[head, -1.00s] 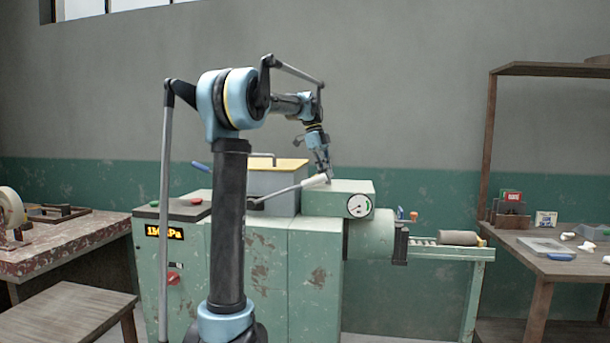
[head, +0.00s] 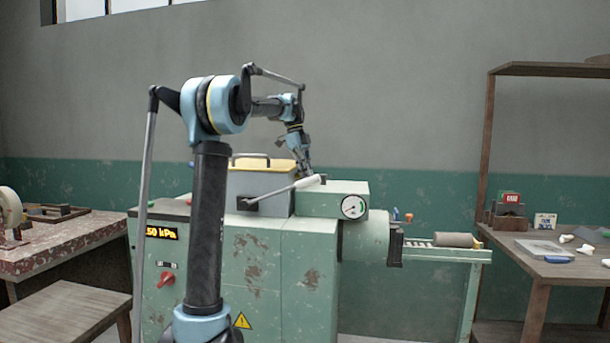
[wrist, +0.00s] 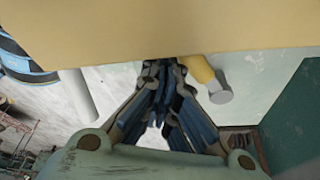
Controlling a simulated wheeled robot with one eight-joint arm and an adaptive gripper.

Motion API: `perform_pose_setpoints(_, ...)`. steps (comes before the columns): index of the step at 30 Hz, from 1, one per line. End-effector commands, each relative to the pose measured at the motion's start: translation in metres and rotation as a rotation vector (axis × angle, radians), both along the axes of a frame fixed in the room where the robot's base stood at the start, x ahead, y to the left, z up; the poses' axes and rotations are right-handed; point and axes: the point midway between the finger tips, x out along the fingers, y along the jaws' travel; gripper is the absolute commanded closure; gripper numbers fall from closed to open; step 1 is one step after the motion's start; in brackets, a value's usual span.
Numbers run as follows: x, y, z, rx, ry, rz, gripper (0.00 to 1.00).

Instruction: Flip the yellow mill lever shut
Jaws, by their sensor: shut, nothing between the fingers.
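The green mill (head: 300,260) has a grey hopper (head: 258,190) with a yellow lid (head: 262,164) that looks down flat. A grey lever bar (head: 275,193) with a pale grip (head: 308,182) slants up to the right across the hopper front. No clearly yellow lever shows in the head view. My gripper (head: 308,172) is by the grip; contact cannot be told. In the wrist view, my gripper (wrist: 165,68) is shut and empty under a broad yellow surface (wrist: 160,30). A yellow stub with a grey end (wrist: 203,76) is just right of the fingertips.
A gauge box (head: 340,200) and barrel (head: 365,238) stand right of the lever. A clay roll (head: 456,240) lies on the outfeed rail. A wooden table (head: 540,270) is at right, a bench (head: 65,315) at left.

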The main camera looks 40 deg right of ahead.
Motion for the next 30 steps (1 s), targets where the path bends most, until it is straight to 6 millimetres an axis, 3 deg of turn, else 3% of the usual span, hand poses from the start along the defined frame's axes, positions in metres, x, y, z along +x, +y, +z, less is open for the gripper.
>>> perform_pose_setpoints(20, 0.002, 0.0, 0.0, 0.0, 0.0, 0.0, 1.0)
perform_pose_setpoints(30, -0.019, 0.017, -0.008, 0.0, 0.001, 0.003, 1.0)
